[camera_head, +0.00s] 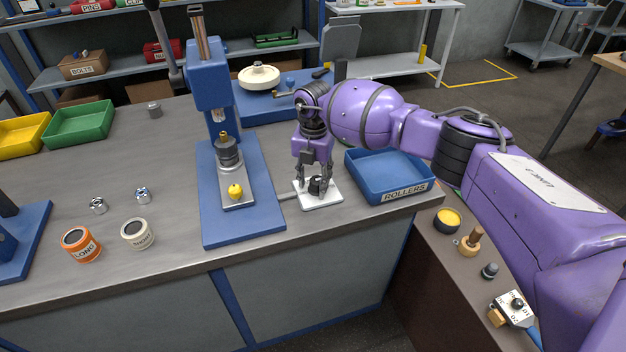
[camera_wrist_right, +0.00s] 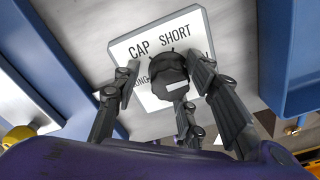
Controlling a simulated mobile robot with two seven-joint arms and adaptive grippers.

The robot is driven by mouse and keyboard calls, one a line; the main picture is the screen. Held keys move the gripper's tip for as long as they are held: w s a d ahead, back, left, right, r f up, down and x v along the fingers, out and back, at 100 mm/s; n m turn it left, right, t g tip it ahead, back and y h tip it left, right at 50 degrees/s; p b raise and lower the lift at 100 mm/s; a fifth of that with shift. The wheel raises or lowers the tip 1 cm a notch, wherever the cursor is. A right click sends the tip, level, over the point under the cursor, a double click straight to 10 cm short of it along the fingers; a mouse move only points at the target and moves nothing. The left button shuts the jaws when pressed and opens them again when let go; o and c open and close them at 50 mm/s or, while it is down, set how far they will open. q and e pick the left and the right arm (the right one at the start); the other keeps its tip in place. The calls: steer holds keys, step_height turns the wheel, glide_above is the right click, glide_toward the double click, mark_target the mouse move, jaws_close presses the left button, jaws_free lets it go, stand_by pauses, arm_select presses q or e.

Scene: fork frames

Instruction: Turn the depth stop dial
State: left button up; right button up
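The dial is a white plate (camera_head: 322,203) with a dark knob (camera_head: 317,187), joined by a short bar to the right of the blue press (camera_head: 212,85). In the right wrist view the plate (camera_wrist_right: 192,25) reads CAP and SHORT, with LONG partly covered. The dark knob (camera_wrist_right: 168,72) there has a pale mark on its near side; where it points is unclear. My right gripper (camera_head: 314,186) comes from above with its fingers around the knob. In the wrist view its fingers (camera_wrist_right: 163,78) stand apart, with a small gap at the left finger. My left gripper is out of view.
A blue ROLLERS tray (camera_head: 375,190) stands close right of the dial. A yellow knobbed part (camera_head: 235,192) sits on the press plate. Orange (camera_head: 80,246) and white (camera_head: 137,234) cups and two metal nuts lie at left. A side bench at right holds small parts.

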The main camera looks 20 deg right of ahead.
mark_target(313, 180)
steer(key=shift+d+r, duration=0.1)
steer(key=shift+r, duration=0.25)
step_height(313, 180, up, 11)
steer(key=shift+r, duration=0.15)
stand_by(0.3)
